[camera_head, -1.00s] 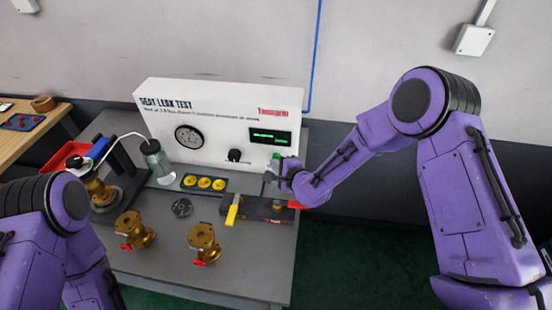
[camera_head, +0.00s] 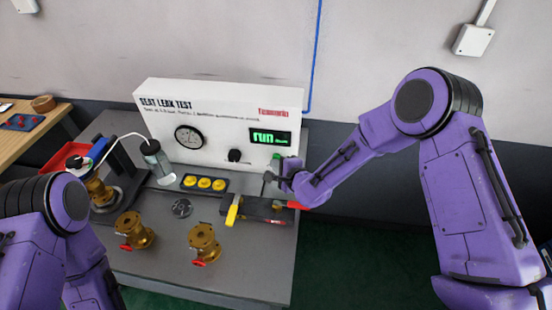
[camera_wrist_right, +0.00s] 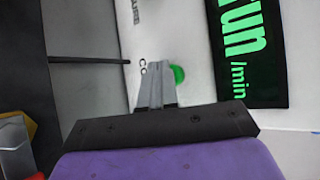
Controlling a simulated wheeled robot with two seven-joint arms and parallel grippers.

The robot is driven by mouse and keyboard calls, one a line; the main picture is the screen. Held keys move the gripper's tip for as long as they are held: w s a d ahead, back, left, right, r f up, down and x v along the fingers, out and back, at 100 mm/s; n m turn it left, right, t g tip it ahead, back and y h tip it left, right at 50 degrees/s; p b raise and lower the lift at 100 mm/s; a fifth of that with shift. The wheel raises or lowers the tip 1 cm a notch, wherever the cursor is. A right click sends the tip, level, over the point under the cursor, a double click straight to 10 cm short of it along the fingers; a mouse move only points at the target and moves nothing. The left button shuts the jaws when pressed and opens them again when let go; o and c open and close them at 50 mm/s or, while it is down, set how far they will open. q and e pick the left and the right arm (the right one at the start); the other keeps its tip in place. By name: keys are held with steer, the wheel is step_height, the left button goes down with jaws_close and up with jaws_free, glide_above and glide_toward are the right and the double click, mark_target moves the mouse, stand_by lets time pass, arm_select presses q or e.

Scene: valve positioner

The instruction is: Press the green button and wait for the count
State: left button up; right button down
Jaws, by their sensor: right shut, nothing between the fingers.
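The white seat leak test panel (camera_head: 215,108) stands at the back of the grey bench. Its display (camera_head: 270,137) shows "run" in green; it also fills the upper right of the right wrist view (camera_wrist_right: 248,50). The green button (camera_wrist_right: 178,74) shows beside my right gripper's fingertips (camera_wrist_right: 155,70) in the right wrist view, partly hidden by them. I cannot tell if they touch it. In the head view, my right gripper (camera_head: 269,176) is at the panel's lower right, shut and empty. My left arm is at the lower left; its gripper is not visible.
A dial gauge (camera_head: 188,137) and a black knob (camera_head: 235,155) are on the panel. Brass valves (camera_head: 204,243) stand on the bench front. A clear cylinder (camera_head: 157,162) stands left.

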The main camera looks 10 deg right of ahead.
steer(key=shift+s+a, duration=0.2)
steer(key=shift+s, duration=0.35)
steer(key=shift+s+a+p, duration=0.1)
steer(key=shift+s+a, duration=0.25)
steer(key=shift+s, duration=0.4)
steer(key=shift+s+a+p, duration=0.1)
steer(key=shift+s+a, duration=0.2)
steer(key=shift+s, duration=0.5)
steer(key=shift+s+a+p, duration=0.1)
steer(key=shift+s+a, duration=0.25)
steer(key=shift+s, duration=0.4)
